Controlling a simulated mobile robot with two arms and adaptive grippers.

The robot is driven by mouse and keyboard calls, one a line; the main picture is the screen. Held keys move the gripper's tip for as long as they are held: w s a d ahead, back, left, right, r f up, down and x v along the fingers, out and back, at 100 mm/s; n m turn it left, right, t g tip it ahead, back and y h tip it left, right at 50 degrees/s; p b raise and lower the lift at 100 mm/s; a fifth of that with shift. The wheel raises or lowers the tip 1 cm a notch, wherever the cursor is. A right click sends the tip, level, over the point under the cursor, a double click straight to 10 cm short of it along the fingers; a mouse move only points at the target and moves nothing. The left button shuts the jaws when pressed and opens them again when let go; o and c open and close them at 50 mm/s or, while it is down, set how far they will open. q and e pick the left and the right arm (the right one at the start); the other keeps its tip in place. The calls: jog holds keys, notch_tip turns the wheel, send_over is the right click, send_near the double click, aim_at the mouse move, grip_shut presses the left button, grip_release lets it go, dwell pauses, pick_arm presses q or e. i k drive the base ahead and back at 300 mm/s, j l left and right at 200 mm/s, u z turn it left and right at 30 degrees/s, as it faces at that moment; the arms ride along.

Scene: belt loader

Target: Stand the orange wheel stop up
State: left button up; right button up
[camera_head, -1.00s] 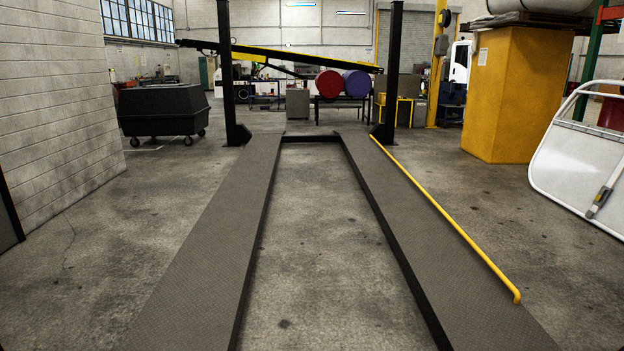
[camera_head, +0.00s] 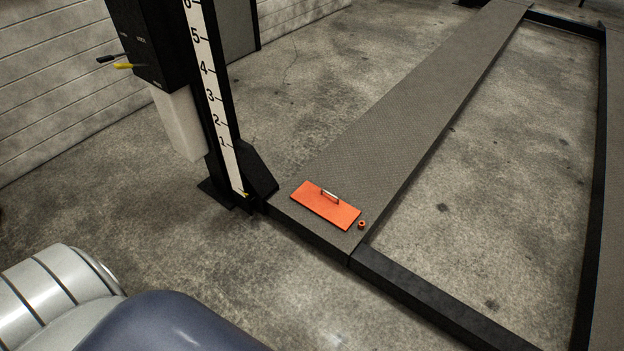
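The orange wheel stop (camera_head: 314,207) is a flat orange plate with a small metal handle (camera_head: 330,197) on top. It lies flat on the near end of the left grey runway (camera_head: 375,140). A small orange ring-like piece (camera_head: 361,224) sits beside its right corner. Neither of my grippers shows in the head view. Only rounded parts of my own body show at the lower left, well apart from the wheel stop.
A black lift post (camera_head: 222,110) with a white numbered scale stands just left of the runway end. A control box with levers (camera_head: 150,45) is on it. A black crossbar (camera_head: 430,300) joins the runways. The concrete floor in front is clear.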

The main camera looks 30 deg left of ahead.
aim_at(321, 202)
jog(key=u, duration=0.8)
jog(key=z, duration=0.15)
